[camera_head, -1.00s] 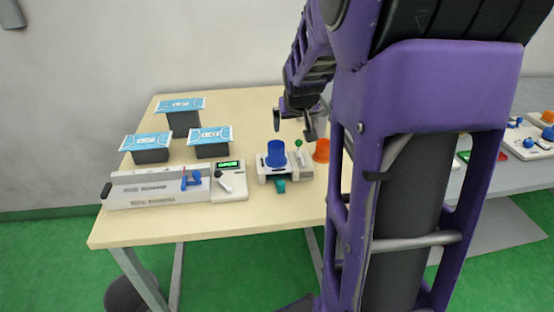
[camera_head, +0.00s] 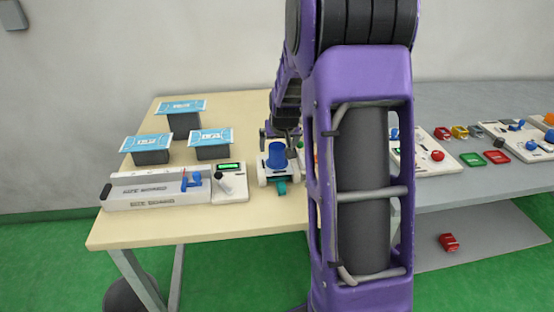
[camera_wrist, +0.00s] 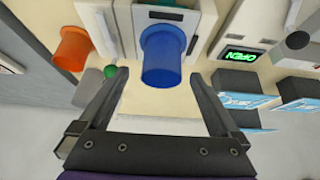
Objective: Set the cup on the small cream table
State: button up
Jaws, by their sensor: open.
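A blue cup (camera_head: 277,155) sits on a white fixture (camera_head: 263,176) with a teal part in front, on the cream table (camera_head: 130,232). My gripper (camera_head: 277,138) is open and empty, close behind and above the blue cup. In the wrist view the blue cup (camera_wrist: 162,56) shows between and just beyond the two fingertips of my gripper (camera_wrist: 158,76); I cannot tell whether they touch it. An orange cup (camera_wrist: 73,48) stands to the left in the wrist view, outside the fingers.
A white device with a green display (camera_head: 230,168) and a long white box (camera_head: 145,190) stand left of the fixture. Several dark blocks with blue-white packets (camera_head: 211,138) are further back. A green knob (camera_wrist: 110,71) is near the left finger. A grey table (camera_head: 480,190) holds parts at right.

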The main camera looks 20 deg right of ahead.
jog(key=shift+x, duration=2.6)
jog(key=shift+w, duration=0.1)
